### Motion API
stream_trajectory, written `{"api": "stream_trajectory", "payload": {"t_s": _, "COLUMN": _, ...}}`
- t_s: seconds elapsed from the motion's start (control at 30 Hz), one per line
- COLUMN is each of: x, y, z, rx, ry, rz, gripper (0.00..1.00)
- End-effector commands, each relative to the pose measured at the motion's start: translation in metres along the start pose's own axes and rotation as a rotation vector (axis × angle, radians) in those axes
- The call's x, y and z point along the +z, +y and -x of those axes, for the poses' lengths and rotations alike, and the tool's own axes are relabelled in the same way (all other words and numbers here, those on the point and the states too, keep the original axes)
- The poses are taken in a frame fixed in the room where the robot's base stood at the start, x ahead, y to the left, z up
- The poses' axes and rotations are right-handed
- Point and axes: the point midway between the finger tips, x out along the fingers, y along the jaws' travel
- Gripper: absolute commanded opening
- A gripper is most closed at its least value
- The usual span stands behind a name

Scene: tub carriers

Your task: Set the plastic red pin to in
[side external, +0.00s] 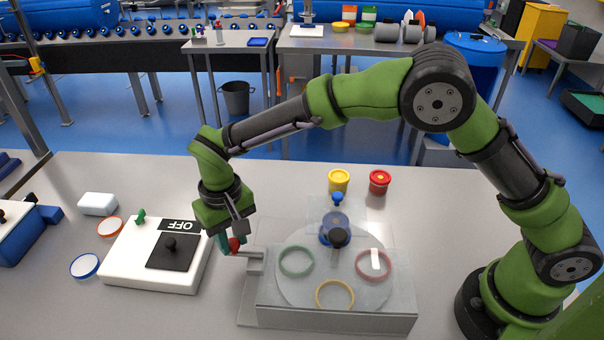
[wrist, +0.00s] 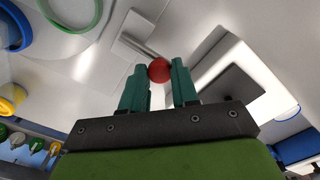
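The red pin shows as a round red knob (side external: 234,244) at the left end of a metal slide on the grey tub carrier (side external: 335,318). My gripper (side external: 232,241) points down at this knob, with one finger on each side of it. In the wrist view the red knob (wrist: 159,70) sits at the fingertips of my gripper (wrist: 160,73) and fills most of the space between them. Whether the fingers press on it cannot be told.
Left of the gripper stands a white switch box (side external: 150,256) marked OFF, with a black lever.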

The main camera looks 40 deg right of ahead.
Motion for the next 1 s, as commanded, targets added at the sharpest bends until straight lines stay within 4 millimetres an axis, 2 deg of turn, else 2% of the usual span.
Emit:
{"api": "stream_trajectory", "payload": {"t_s": 0.03, "x": 0.0, "y": 0.0, "z": 0.0, "rx": -0.001, "ry": 0.0, "rz": 0.0, "gripper": 0.13}}
{"api": "stream_trajectory", "payload": {"t_s": 0.13, "x": 0.0, "y": 0.0, "z": 0.0, "rx": -0.001, "ry": 0.0, "rz": 0.0, "gripper": 0.0}}
{"api": "stream_trajectory", "payload": {"t_s": 0.37, "x": 0.001, "y": 0.0, "z": 0.001, "rx": -0.001, "ry": 0.001, "rz": 0.0, "gripper": 0.0}}
{"api": "stream_trajectory", "payload": {"t_s": 0.7, "x": 0.02, "y": 0.02, "z": 0.001, "rx": -0.001, "ry": 0.0, "rz": -0.001, "gripper": 0.0}}
{"api": "stream_trajectory", "payload": {"t_s": 0.97, "x": 0.022, "y": 0.022, "z": 0.001, "rx": 0.003, "ry": -0.004, "rz": -0.004, "gripper": 0.0}}
{"api": "stream_trajectory", "payload": {"t_s": 1.0, "x": 0.022, "y": 0.022, "z": 0.001, "rx": 0.003, "ry": -0.004, "rz": -0.004, "gripper": 0.32}}
